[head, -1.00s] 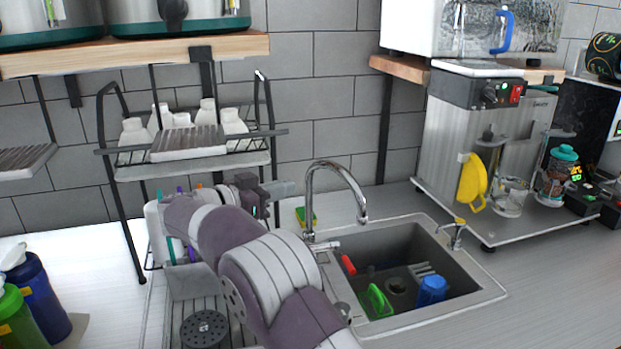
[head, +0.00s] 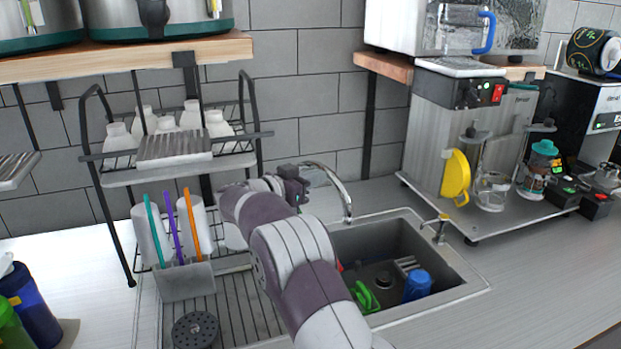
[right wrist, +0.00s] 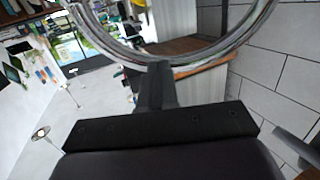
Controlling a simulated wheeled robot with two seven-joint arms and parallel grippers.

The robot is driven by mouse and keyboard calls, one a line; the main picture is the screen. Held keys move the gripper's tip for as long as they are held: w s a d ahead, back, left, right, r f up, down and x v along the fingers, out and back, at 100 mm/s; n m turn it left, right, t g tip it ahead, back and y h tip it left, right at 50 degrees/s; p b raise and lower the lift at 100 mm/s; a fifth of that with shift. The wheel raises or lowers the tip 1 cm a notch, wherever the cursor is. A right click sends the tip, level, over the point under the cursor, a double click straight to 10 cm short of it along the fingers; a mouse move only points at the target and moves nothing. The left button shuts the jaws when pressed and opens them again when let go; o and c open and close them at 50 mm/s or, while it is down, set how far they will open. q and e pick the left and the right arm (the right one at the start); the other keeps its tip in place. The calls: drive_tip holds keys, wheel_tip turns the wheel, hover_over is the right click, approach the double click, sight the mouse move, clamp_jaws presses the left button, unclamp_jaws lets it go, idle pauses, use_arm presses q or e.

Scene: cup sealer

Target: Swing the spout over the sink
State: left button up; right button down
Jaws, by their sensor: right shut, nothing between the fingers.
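The chrome spout (head: 341,184) arches up behind the sink, and its outlet end hangs over the left part of the basin. The sink (head: 440,287) is a grey basin set in the counter, with a blue cup and a green item inside. My right gripper (head: 304,180) is at the left side of the spout's arch, with its arm hiding the faucet's base. In the right wrist view the shut, empty fingers (right wrist: 156,85) point at the curved spout (right wrist: 205,58), which crosses just past their tips. I cannot tell whether they touch. My left gripper is not in view.
A dish rack (head: 255,148) with white bottles stands at the left above a utensil holder (head: 186,282). A small tap (head: 437,226) stands at the sink's right rim. The cup sealer machine (head: 425,150) is farther right. The counter's right front is clear.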

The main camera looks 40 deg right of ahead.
drive_tip(key=shift+d, duration=0.1)
drive_tip(key=w+d+n+t+y+b, duration=0.1)
drive_tip(key=d+n+t+y+b, duration=0.2)
drive_tip(key=d+n+t, duration=0.4)
drive_tip(key=d+t, duration=0.2)
drive_tip(key=shift+d+r+t+y, duration=0.15)
drive_tip(key=shift+t+y, duration=0.15)
drive_tip(key=shift+y, duration=0.1)
drive_tip(key=shift+r, duration=0.15)
idle(0.5)
